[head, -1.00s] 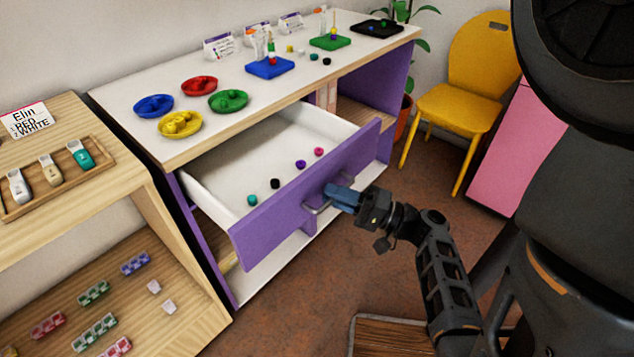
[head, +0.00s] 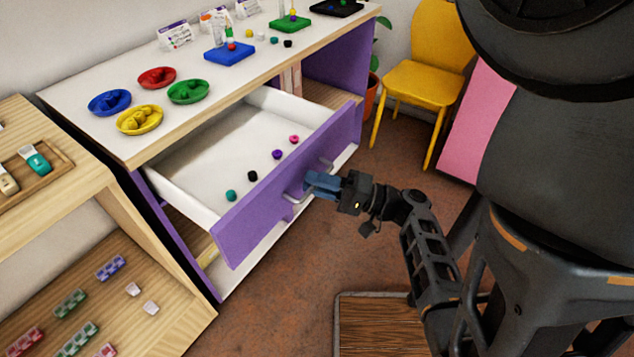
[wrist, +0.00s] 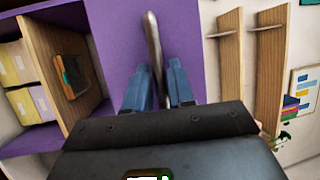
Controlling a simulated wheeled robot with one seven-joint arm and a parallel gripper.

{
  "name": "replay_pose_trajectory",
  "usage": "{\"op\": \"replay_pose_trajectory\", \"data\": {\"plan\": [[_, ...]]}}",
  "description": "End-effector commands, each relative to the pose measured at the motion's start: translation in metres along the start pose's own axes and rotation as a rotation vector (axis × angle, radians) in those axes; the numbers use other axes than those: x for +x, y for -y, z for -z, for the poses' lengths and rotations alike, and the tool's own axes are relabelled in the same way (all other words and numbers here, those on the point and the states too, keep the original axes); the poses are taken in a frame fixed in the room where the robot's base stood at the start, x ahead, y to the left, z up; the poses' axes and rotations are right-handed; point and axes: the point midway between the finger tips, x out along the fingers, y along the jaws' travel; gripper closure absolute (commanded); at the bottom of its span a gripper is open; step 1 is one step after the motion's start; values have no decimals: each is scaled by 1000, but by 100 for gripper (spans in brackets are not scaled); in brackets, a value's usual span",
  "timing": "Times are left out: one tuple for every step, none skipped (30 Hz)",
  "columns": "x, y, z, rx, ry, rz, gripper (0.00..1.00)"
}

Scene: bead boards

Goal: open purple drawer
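The purple drawer (head: 275,200) stands pulled out of the white-topped cabinet, its white inside showing. Its metal bar handle (head: 292,197) is on the purple front; it also shows in the wrist view (wrist: 152,40). My gripper (head: 312,184) is at the handle, its blue fingers on both sides of the bar in the wrist view (wrist: 158,82). They look closed on it; the exact contact is partly hidden by the gripper body. Beads lie in the drawer: teal (head: 231,195), black (head: 252,176), purple (head: 277,154) and pink (head: 294,139).
The cabinet top (head: 120,150) holds coloured dishes, boards and cards. A wooden shelf unit (head: 110,200) stands at left. A yellow chair (head: 412,90) and a pink panel (head: 478,120) are at back right. A wooden board (head: 372,325) lies on the floor; brown floor is clear before the drawer.

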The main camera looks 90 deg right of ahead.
Motion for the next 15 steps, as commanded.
{"op": "replay_pose_trajectory", "data": {"plan": [[-2, 0, 0, 0, -1, 0, 77], [-5, -1, 0, 0, -1, -1, 77], [-9, -1, 0, 0, -1, -1, 77], [-13, -1, 0, 0, -1, -1, 77], [-17, -2, 0, 0, -2, -1, 77], [-24, -2, 0, 0, -2, -1, 77], [-29, -2, 0, 0, -2, -1, 77], [-34, -2, 0, 1, -2, -1, 77], [-41, -2, 0, 0, -2, -1, 77], [-46, -2, 0, 1, -2, -1, 77], [-50, -2, 0, 0, -2, -1, 77], [-56, -2, 0, 0, -1, -1, 77], [-60, -2, 0, 1, -1, -1, 77], [-64, -2, 0, 1, -2, -2, 77], [-68, -2, 0, 1, 0, -1, 77]]}}
